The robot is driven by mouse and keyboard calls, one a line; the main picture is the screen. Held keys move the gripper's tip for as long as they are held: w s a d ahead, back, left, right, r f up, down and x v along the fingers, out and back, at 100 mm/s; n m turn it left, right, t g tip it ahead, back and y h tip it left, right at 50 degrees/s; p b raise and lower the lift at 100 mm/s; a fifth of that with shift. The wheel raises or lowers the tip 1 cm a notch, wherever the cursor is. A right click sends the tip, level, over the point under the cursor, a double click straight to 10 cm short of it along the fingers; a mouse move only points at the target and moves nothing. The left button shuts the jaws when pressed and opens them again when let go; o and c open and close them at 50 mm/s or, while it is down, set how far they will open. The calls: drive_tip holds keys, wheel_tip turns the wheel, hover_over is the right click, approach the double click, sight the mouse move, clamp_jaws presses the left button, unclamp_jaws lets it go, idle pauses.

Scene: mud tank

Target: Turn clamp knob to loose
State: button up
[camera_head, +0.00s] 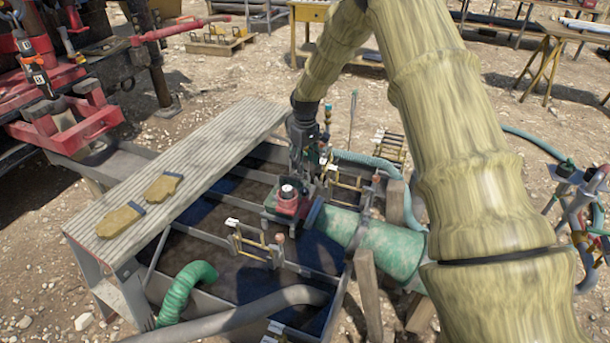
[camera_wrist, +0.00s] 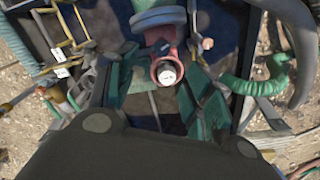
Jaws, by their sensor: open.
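A red fitting (camera_head: 287,204) with a round white top (camera_head: 288,188) sits on the green equipment over the mud tank; I take it for the clamp knob, but its marks are too small to read. In the wrist view the red fitting (camera_wrist: 165,58) and its white round end (camera_wrist: 167,76) lie ahead of my gripper, near the middle. My gripper (camera_head: 312,176) is open and points down just right of and behind the fitting in the head view. No contact shows. The fingertips are hard to make out against the equipment.
A ribbed walkway (camera_head: 190,165) with two tan gloves (camera_head: 120,220) runs along the tank's left. A green pipe (camera_head: 375,240) leaves the fitting to the right. A green hose (camera_head: 185,290), a grey pipe (camera_head: 240,312) and yellow-handled racks (camera_head: 255,243) crowd the tank.

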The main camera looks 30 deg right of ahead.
sight(305, 189)
wheel_tip(305, 189, down, 12)
drive_tip(key=m+b, duration=0.4)
drive_tip(key=m, duration=0.6)
drive_tip(key=shift+a+r+b, duration=0.1)
drive_tip(key=shift+b, duration=0.3)
drive_tip(key=shift+c, duration=0.3)
drive_tip(key=c, duration=0.9)
drive_tip(key=shift+r, duration=0.1)
drive_tip(key=shift+c, duration=0.2)
